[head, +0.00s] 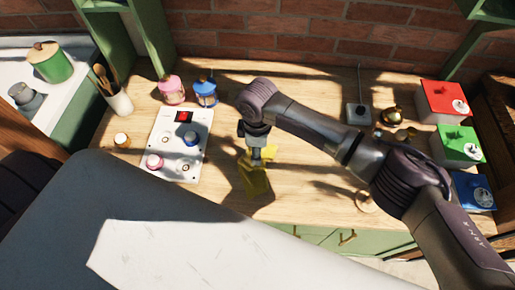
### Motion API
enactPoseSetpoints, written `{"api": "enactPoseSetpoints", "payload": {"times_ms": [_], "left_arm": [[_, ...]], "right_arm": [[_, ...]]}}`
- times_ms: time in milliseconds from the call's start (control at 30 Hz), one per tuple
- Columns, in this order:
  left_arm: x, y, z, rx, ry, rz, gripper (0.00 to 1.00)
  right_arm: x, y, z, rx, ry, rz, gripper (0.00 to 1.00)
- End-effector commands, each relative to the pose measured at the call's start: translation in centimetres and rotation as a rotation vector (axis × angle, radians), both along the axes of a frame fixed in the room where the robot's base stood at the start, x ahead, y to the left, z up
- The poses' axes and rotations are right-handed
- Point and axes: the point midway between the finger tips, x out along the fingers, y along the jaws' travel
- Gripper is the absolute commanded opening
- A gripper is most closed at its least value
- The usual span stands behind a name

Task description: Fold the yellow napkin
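The yellow napkin (255,182) lies near the middle of the wooden table. It looks rumpled or partly folded, with its upper part bunched around the fingertips. My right gripper (257,160) comes down onto its upper part from above, at the end of the arm from the right. The fingers are small and partly hidden, so I cannot tell whether they are open or shut on the cloth. My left gripper is out of view.
Left of the napkin is a white panel (172,165) with a red display and knobs. Pink (171,90) and blue (205,92) lanterns stand behind it. Red (440,103), green (455,146) and blue (472,191) boxes line the right edge. Bare wood lies right of the napkin.

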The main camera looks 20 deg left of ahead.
Motion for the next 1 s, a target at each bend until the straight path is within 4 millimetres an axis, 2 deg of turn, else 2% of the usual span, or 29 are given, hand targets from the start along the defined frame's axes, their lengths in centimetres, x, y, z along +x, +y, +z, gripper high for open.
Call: {"api": "enactPoseSetpoints", "payload": {"times_ms": [33, 300, 667, 1000], "left_arm": [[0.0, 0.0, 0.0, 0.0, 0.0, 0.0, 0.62], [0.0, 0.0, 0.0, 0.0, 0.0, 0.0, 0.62], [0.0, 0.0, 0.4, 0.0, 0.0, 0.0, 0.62], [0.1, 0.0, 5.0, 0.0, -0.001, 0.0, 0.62]], "right_arm": [[0.0, 0.0, 0.0, 0.0, 0.0, 0.0, 0.55], [0.0, 0.0, 0.0, 0.0, 0.0, 0.0, 0.83], [0.0, 0.0, 0.4, 0.0, 0.0, 0.0, 0.83], [0.0, 0.0, 5.3, 0.001, 0.0, 0.0, 0.83]]}}
